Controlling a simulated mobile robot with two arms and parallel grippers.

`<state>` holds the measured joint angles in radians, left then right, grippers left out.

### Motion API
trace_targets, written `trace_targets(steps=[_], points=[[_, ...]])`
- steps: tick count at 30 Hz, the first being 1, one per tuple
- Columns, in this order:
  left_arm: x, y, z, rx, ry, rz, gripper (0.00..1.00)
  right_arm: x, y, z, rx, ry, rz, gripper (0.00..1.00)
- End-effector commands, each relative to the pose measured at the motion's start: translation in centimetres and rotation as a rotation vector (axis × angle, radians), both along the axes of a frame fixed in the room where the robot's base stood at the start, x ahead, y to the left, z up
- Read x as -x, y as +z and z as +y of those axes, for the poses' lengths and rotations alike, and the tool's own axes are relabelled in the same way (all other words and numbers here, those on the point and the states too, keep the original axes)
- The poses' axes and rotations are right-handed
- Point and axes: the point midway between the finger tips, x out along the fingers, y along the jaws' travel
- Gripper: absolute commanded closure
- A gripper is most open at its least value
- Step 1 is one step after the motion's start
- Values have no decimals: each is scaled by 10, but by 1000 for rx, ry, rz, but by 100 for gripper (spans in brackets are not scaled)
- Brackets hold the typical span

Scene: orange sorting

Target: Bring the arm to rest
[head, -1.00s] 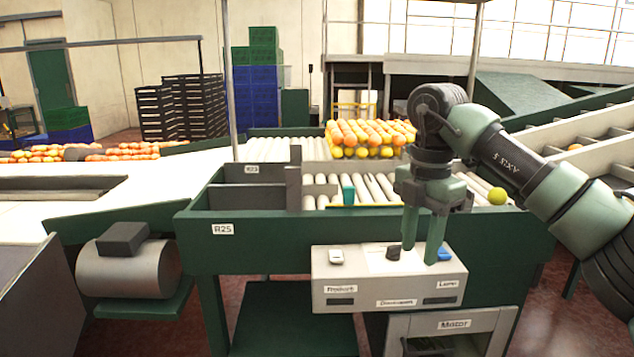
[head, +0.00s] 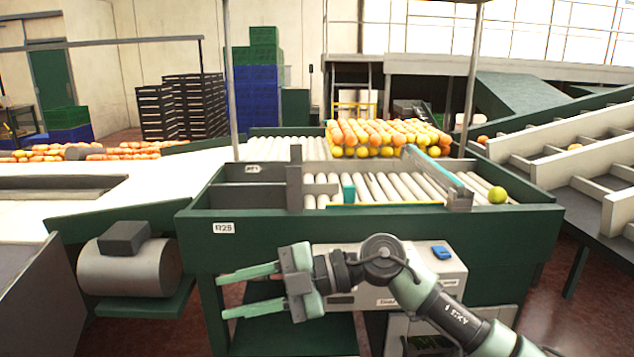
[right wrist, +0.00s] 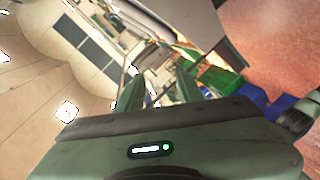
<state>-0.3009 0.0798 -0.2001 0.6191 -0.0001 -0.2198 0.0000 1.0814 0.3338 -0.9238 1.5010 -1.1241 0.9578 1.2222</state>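My right gripper (head: 222,294) is in front of the green roller table, low in the head view, with its fingers pointing left. The fingers are spread apart with nothing between them. In the right wrist view the two green fingers (right wrist: 158,92) also stand apart and empty. My right forearm (head: 445,312) comes up from the lower right and covers much of the grey control box (head: 455,268), whose blue switch (head: 441,252) shows. My left gripper is not in view.
The roller table (head: 400,236) stands close behind my gripper. One yellow-green fruit (head: 497,195) lies at its right end, and many oranges (head: 385,133) sit at its back. A grey motor drum (head: 128,268) is at left. Sorting lanes (head: 590,165) run at right.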

Motion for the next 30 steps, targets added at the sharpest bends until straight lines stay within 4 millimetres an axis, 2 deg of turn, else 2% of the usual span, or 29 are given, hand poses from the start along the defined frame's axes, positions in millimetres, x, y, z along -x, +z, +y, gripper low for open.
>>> trace_targets(steps=[2,5,8,11,14,15,17,20,21,23,24,27,30], points=[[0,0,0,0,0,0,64,7,21,10,-242,-70,38,64],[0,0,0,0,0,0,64,-2,47,-1,-503,-226,97,64],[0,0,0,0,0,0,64,-24,55,-33,-705,-444,178,64],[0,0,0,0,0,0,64,-47,39,-79,-836,-700,285,64],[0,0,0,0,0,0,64,-64,-2,-133,-887,-983,412,64],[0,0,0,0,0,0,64,-66,-24,-155,-883,-1097,466,64],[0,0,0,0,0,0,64,-64,-60,-184,-856,-1253,549,64],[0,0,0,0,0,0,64,-47,-122,-226,-762,-1483,688,64],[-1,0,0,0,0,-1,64,-36,-147,-240,-710,-1564,742,64],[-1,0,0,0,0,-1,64,-14,-183,-259,-618,-1673,826,64],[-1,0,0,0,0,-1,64,3,-206,-271,-550,-1738,882,64],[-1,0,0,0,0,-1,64,52,-256,-293,-364,-1867,1013,64],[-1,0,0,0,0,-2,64,98,-290,-307,-193,-1942,1122,64]])
